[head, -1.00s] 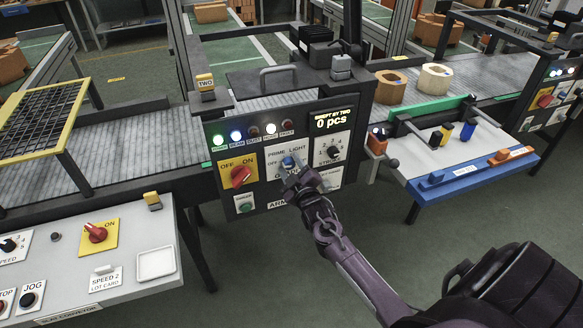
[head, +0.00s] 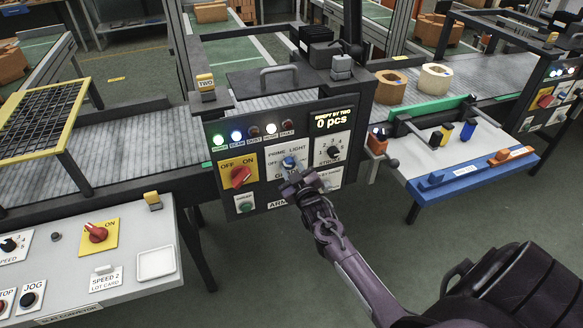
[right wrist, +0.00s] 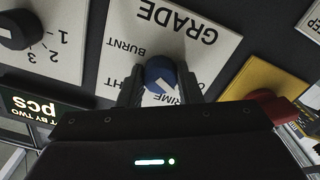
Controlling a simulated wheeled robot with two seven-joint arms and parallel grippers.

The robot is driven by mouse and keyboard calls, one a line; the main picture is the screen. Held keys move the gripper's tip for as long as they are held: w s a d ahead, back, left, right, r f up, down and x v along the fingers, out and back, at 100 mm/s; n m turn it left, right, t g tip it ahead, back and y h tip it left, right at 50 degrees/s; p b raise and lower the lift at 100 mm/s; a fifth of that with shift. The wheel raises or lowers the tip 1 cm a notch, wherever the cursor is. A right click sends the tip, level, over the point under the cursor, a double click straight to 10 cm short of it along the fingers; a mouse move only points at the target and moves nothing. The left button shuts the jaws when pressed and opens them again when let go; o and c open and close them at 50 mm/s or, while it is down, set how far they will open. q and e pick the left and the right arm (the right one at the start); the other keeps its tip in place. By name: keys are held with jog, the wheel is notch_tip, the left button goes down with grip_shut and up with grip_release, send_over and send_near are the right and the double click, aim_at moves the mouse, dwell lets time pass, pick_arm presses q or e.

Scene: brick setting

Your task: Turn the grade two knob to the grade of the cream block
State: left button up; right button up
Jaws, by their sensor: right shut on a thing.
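The blue grade knob (head: 289,162) is on a white plate marked GRADE on the front panel of the machine signed TWO. In the right wrist view the blue knob (right wrist: 160,72) sits between the two fingers of my right gripper (right wrist: 160,88), which is shut on it. PRIME, LIGHT and BURNT can be read around it. A white mark shows on the knob, but its exact setting is hard to tell. My right gripper (head: 290,176) reaches the panel from below. The cream block (head: 434,84), with a round hole, stands on the conveyor at right. My left gripper is not in view.
A red OFF/ON knob (head: 240,176) is left of the grade knob and a black numbered knob (head: 332,153) right of it. A green button (head: 246,207) sits below. A tan block (head: 390,88) stands beside the cream one. A blue-edged shelf (head: 470,175) juts out at right.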

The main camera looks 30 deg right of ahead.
jog(key=m, duration=0.4)
jog(key=shift+a+m, duration=0.1)
jog(key=shift+m, duration=0.3)
jog(key=m, duration=0.4)
jog(key=shift+m, duration=0.3)
jog(key=m+p, duration=0.1)
jog(key=m, duration=0.3)
jog(key=shift+m, duration=2.3)
jog(key=o, duration=1)
jog(key=shift+c, duration=0.2)
jog(key=shift+p, duration=0.35)
